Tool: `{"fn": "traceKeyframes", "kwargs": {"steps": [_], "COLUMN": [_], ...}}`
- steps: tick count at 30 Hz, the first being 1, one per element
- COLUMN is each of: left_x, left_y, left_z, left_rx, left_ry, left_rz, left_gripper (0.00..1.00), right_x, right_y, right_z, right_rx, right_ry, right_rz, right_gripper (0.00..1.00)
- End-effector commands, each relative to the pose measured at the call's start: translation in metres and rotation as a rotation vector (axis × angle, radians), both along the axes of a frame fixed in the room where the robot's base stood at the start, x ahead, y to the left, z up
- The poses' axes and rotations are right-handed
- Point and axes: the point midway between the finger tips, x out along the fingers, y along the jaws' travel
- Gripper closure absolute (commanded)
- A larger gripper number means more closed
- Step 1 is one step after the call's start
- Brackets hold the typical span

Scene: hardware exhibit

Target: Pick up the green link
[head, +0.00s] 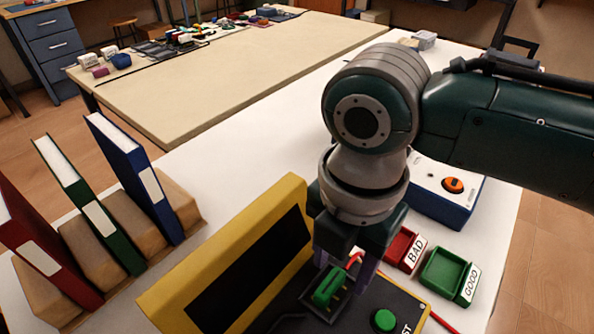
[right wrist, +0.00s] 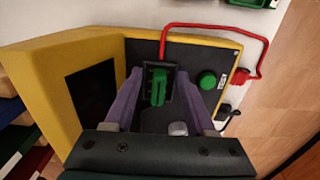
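The green link (head: 327,286) stands upright in a black slotted holder (right wrist: 173,98) on the dark panel of a yellow test box (head: 176,300). It also shows in the right wrist view (right wrist: 158,86), between the two purple fingers. My right gripper (head: 343,268) points down over the panel. Its fingers are apart, one on each side of the link, with a visible gap to it on both sides in the right wrist view. The exact height of the fingertips relative to the link is hard to tell. My left gripper is not in view.
A green button (head: 384,320) is on the panel near the holder. A red BAD tray (head: 403,248) and a green GOOD tray (head: 443,272) lie to the right. A blue-and-white box (head: 440,195) stands behind them. Binders (head: 135,175) stand at left.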

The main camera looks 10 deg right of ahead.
Motion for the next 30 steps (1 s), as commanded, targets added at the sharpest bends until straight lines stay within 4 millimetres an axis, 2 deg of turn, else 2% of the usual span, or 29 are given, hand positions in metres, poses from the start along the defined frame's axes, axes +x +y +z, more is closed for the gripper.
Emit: {"fn": "traceKeyframes", "kwargs": {"steps": [2,14,30], "left_x": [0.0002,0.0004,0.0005], "left_y": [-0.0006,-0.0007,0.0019], "left_z": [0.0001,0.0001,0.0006], "left_rx": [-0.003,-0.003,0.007], "left_ry": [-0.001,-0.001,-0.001], "left_rz": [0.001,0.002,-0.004], "left_gripper": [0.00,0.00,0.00], "right_x": [0.0001,0.0002,0.0003], "right_y": [-0.0001,-0.0001,-0.0001], "right_z": [0.0002,0.0004,0.0020], "right_rx": [0.000,0.000,0.000], "right_ry": [0.000,0.000,0.000], "right_rz": [0.000,-0.001,-0.001], "right_gripper": [0.55,1.00,1.00]}}
